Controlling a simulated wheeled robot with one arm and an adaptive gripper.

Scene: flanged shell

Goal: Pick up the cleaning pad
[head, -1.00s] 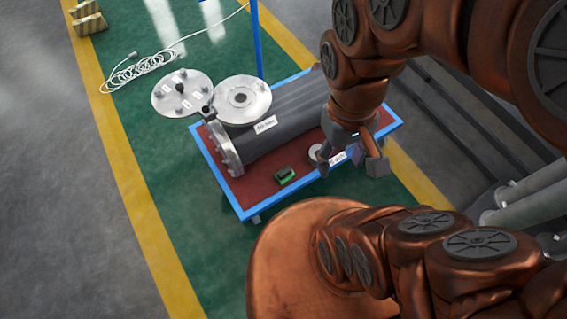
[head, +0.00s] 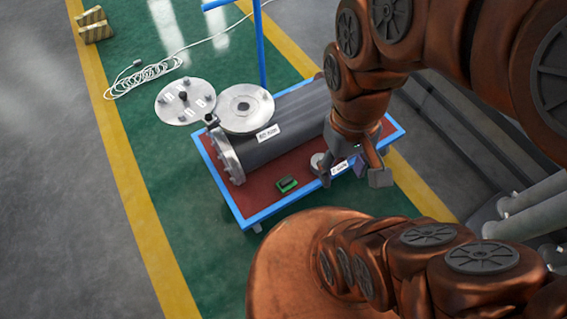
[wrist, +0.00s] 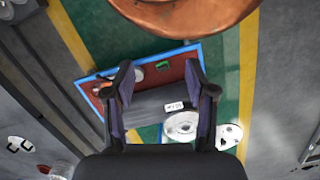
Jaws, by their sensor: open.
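The cleaning pad (head: 287,184) is a small green block with a dark top. It lies on the red top of the blue-framed cart (head: 257,218), near its front edge and in front of the grey cylinder. It also shows small in the wrist view (wrist: 163,66), beyond and between my fingertips. My gripper (head: 352,174) is above the right part of the cart, to the right of the pad and apart from it. In the wrist view its two fingers (wrist: 160,80) are spread wide with nothing between them.
The grey flanged shell (head: 285,135) fills the cart's back part. A round metal flange (head: 246,100) and a studded cover plate (head: 184,101) are at its left end. A round pale object (head: 317,160) and a white label lie near my gripper. A blue post (head: 260,50) rises behind.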

